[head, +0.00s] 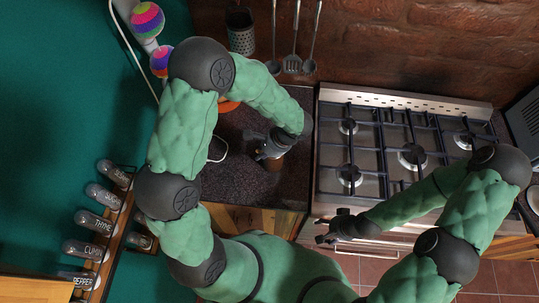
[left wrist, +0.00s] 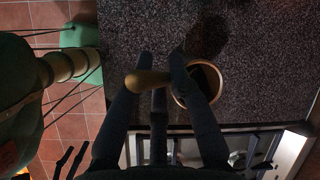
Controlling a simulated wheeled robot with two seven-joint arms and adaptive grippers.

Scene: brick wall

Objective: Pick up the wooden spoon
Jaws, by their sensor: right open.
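The wooden spoon (left wrist: 148,82) shows in the left wrist view as a brown rounded end. It runs right toward a round holder with a dark inside (left wrist: 218,80), partly behind one finger. In the head view the brown holder (head: 272,164) stands on the dark counter, mostly covered by my left gripper. I cannot pick out the spoon there. My left gripper (head: 268,153) is at the holder. Its fingers (left wrist: 162,55) reach around the spoon with a gap at the tips; whether they press on it is unclear. My right gripper (head: 326,229) is open and empty before the stove.
The gas stove (head: 410,156) stands right of the dark speckled counter (head: 235,185). Utensils (head: 292,65) hang on the brick wall behind. A spice rack (head: 118,228) is on the left. An orange object (head: 229,106) lies behind my left arm. The counter's front part is clear.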

